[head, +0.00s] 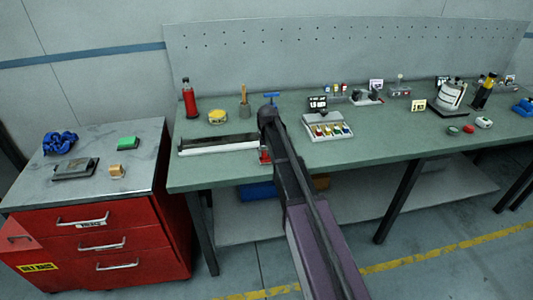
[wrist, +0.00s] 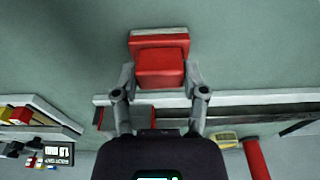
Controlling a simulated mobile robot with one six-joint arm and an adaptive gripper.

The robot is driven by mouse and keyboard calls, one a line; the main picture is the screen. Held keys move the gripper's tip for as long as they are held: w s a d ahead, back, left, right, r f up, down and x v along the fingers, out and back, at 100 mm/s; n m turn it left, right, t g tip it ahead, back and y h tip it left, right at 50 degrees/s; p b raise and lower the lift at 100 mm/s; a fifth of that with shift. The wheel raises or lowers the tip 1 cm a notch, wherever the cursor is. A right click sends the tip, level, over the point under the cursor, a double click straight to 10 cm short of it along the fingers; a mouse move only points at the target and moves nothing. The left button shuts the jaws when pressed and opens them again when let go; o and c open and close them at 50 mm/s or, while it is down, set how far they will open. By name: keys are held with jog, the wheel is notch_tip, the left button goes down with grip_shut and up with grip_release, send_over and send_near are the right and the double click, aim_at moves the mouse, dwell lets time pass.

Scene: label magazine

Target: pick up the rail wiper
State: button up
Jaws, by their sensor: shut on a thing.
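The rail wiper, which I take to be the red block with a pale edge (wrist: 160,65), sits between the fingertips of my gripper (wrist: 160,78) in the wrist view. The fingers are shut on its two sides. In the head view a small part of the red block (head: 264,157) shows below my arm, near the front edge of the green workbench (head: 400,150). I cannot tell whether it touches the bench. My arm hides most of the gripper in the head view.
A long pale rail (head: 217,145) lies left of my arm; another red piece (wrist: 130,118) shows beside it, partly hidden by my gripper. A label tray (head: 328,128) stands to the right. A red bottle (head: 190,100), yellow tin (head: 217,117) and brush (head: 244,103) stand behind the rail.

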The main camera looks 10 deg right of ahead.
jog(key=shift+r+p, duration=1.25)
jog(key=shift+r, duration=0.15)
jog(key=s+d+r+p, duration=0.1)
jog(key=s+d, duration=0.2)
jog(key=s, duration=0.4)
jog(key=s+d+r+p, duration=0.1)
jog(key=s+d, duration=0.1)
jog(key=s, duration=0.6)
jog(key=shift+d, duration=0.4)
jog(key=o, duration=0.5)
jog(key=c, duration=0.3)
jog(key=shift+s+f, duration=0.1)
jog(key=shift+c, duration=0.2)
